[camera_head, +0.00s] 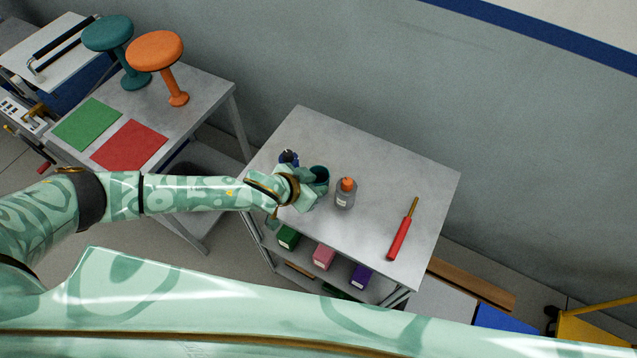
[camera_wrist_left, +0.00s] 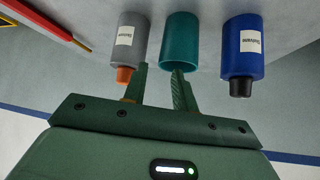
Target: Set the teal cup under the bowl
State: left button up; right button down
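The teal cup (camera_head: 320,174) stands on the grey table, partly hidden by my left gripper (camera_head: 306,186). In the left wrist view the teal cup (camera_wrist_left: 180,38) is just ahead of my left gripper (camera_wrist_left: 160,76). The two fingers are apart. One fingertip overlaps the cup's near rim and the other is to the left of the cup, toward the grey bottle. I cannot tell whether a finger touches the cup or enters it. I see no thing that is clearly a bowl. My right gripper is not in view.
A grey bottle with orange cap (camera_head: 345,196) and a blue bottle (camera_head: 288,157) flank the cup closely. A red-handled tool (camera_head: 401,238) lies at the right of the table (camera_head: 425,180). A second table at left holds teal (camera_head: 108,32) and orange (camera_head: 155,50) stools, and green and red mats.

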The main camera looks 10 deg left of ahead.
aim_at(323, 175)
pick_arm(q)
jog(key=x, duration=0.4)
jog(key=shift+w+a+f+b, duration=0.1)
jog(key=shift+w+b, duration=0.2)
jog(key=shift+b, duration=0.1)
grip_shut()
